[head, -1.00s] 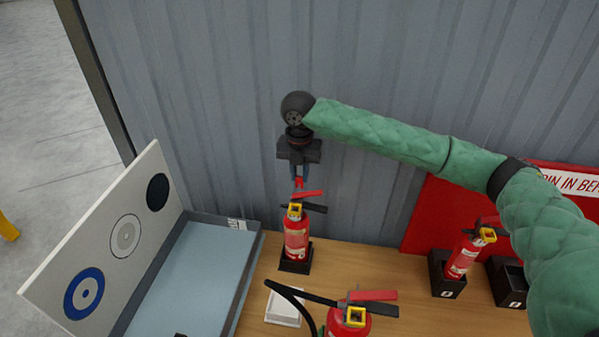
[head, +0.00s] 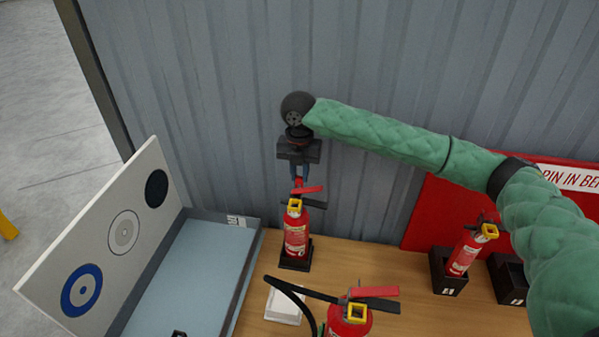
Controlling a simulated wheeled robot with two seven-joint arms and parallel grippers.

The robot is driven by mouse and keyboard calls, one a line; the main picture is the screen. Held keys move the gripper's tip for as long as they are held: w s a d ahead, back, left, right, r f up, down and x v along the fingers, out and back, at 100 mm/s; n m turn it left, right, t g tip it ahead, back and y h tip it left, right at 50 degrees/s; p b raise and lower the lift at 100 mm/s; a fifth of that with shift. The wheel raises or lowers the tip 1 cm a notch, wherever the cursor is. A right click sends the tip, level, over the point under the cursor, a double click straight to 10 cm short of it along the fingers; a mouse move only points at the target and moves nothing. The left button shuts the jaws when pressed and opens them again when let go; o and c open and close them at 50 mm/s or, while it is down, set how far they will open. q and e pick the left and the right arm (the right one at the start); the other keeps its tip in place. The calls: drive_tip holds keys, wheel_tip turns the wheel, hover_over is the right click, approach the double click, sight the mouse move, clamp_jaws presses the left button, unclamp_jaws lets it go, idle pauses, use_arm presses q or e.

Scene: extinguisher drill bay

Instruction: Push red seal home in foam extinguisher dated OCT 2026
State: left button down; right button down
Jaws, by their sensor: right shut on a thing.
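A small red extinguisher (head: 297,234) stands upright in a black holder (head: 295,265) near the corrugated wall, with a red and black lever and a yellow piece at its top. My right gripper (head: 299,182) is directly above it, pointing down, its blue fingers shut on a small red piece, likely the red seal (head: 299,183). The red piece is at or just above the lever; contact is unclear. A larger extinguisher (head: 346,327) with a black hose is cut off at the front. Type and date labels are unreadable. My left gripper is out of view.
A blue-grey tray (head: 190,280) and a white board with round targets (head: 105,250) stand at left. A white block (head: 283,306) lies by the hose. A black holder at right (head: 509,282) looks empty. A red panel (head: 425,215) leans behind. Bare wood lies between the extinguishers.

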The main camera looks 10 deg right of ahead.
drive_tip(key=shift+f, duration=0.25)
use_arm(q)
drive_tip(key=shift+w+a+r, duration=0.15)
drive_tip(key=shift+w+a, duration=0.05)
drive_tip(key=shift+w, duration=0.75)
use_arm(e)
drive_tip(key=shift+f, duration=0.15)
drive_tip(key=shift+f, duration=0.55)
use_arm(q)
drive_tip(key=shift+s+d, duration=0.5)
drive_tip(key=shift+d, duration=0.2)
use_arm(e)
drive_tip(key=shift+f, duration=0.1)
